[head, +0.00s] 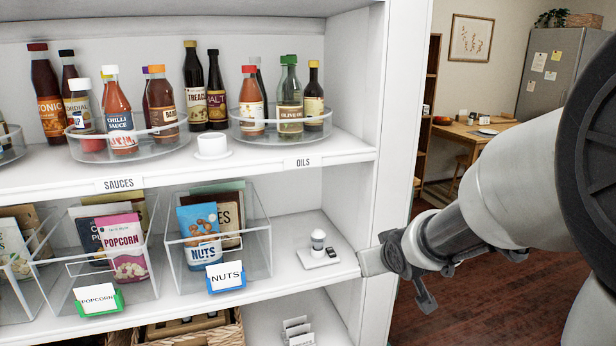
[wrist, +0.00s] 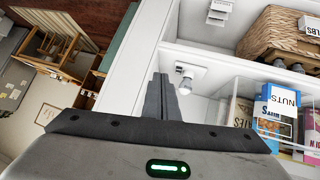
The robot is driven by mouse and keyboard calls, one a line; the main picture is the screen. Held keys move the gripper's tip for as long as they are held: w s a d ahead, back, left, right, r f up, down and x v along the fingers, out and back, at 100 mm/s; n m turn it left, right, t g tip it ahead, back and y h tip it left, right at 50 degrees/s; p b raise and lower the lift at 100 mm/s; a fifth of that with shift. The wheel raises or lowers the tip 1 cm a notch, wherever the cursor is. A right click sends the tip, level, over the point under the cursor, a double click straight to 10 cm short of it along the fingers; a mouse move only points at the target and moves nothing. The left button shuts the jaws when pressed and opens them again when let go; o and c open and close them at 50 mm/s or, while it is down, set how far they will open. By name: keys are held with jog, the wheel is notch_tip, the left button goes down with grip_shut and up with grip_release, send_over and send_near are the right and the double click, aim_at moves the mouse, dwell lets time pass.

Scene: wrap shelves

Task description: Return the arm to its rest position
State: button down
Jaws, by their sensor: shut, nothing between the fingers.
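My gripper (head: 366,262) is at the right edge of the shelf unit in the head view, by the front of the middle shelf. My arm reaches to it from the right side of the picture. In the wrist view my gripper (wrist: 161,90) has its fingers together with nothing between them. A small white item on a square base (head: 318,247) stands on the middle shelf, left of my gripper and apart from it. It also shows in the wrist view just beyond the fingertips (wrist: 184,80).
Clear bins with popcorn (head: 120,250) and nuts packets (head: 205,235) stand left on the middle shelf. Bottles on round clear trays (head: 285,125) fill the upper shelf. A wicker basket (head: 205,335) is below. The white side panel (head: 405,110) stands close to my arm; open floor (head: 480,310) lies right.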

jog(key=s+a+r+m+g, duration=0.1)
jog(key=s+r+g, duration=0.15)
jog(key=s, duration=1.05)
jog(key=s+a+r+m+g, duration=0.15)
jog(key=s+r, duration=0.25)
jog(key=s, duration=0.9)
notch_tip(320, 180, up, 19)
jog(key=p, duration=1.9)
jog(key=shift+r, duration=0.2)
jog(key=shift+d, duration=0.1)
